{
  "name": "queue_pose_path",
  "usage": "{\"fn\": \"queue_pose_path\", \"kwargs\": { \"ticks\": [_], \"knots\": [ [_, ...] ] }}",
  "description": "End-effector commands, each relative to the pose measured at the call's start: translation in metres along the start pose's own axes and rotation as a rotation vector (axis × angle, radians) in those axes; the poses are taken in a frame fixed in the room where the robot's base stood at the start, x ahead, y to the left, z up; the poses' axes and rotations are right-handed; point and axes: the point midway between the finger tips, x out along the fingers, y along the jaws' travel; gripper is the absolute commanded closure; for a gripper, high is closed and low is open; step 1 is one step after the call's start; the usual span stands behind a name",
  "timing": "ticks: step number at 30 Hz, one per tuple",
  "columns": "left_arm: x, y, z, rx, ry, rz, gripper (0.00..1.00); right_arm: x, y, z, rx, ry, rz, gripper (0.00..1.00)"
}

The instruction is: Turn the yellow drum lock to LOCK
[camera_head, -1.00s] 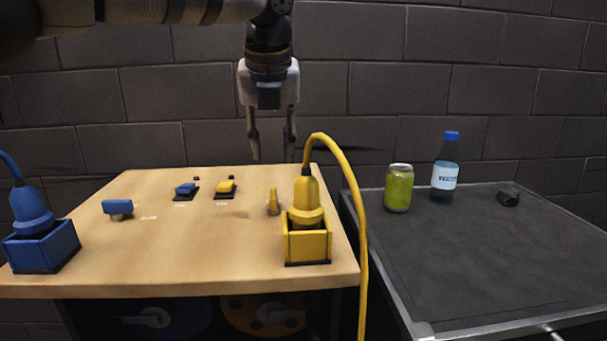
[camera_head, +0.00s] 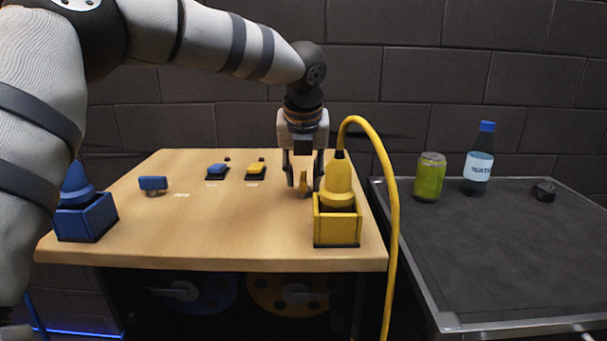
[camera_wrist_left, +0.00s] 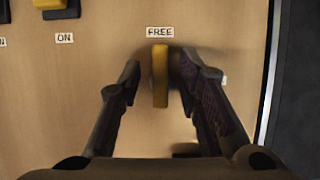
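The yellow drum lock's lever (camera_head: 305,187) stands on the wooden tabletop behind the yellow socket box (camera_head: 337,228). In the left wrist view the lever (camera_wrist_left: 160,76) points straight up the picture at a label reading FREE (camera_wrist_left: 160,32). Another label right of it (camera_wrist_left: 224,81) is mostly hidden by a finger. My left gripper (camera_head: 304,183) is lowered over the lever, open, with one finger on each side. In the left wrist view the left gripper (camera_wrist_left: 163,78) shows gaps on both sides of the lever. My right gripper is out of view.
A yellow plug (camera_head: 340,185) with a tall cable (camera_head: 392,215) stands close right of my gripper. A blue lever (camera_head: 153,184), blue button (camera_head: 217,170), yellow button (camera_head: 255,169) and blue socket box (camera_head: 88,219) are to the left. A can (camera_head: 429,178) and bottle (camera_head: 479,160) stand on the dark side table.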

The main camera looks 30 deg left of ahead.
Motion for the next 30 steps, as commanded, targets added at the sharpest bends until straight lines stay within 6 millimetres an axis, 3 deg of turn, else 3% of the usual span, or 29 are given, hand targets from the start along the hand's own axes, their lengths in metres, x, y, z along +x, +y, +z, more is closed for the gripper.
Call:
{"fn": "queue_pose_path", "kwargs": {
  "ticks": [1, 4, 19, 30],
  "knots": [
    [-0.0004, -0.0001, 0.0001, 0.000, 0.000, 0.000, 0.77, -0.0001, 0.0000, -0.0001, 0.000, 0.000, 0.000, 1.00],
    [-0.0005, -0.0001, 0.0001, 0.000, 0.000, 0.000, 1.00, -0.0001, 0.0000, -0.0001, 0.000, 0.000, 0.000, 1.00],
    [0.0004, 0.0003, -0.0004, 0.042, 0.002, -0.018, 1.00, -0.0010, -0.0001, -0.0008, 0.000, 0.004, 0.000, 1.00],
    [0.0010, -0.0006, -0.0006, 0.297, 0.004, -0.126, 1.00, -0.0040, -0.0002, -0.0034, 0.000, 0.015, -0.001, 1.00]
  ]
}}
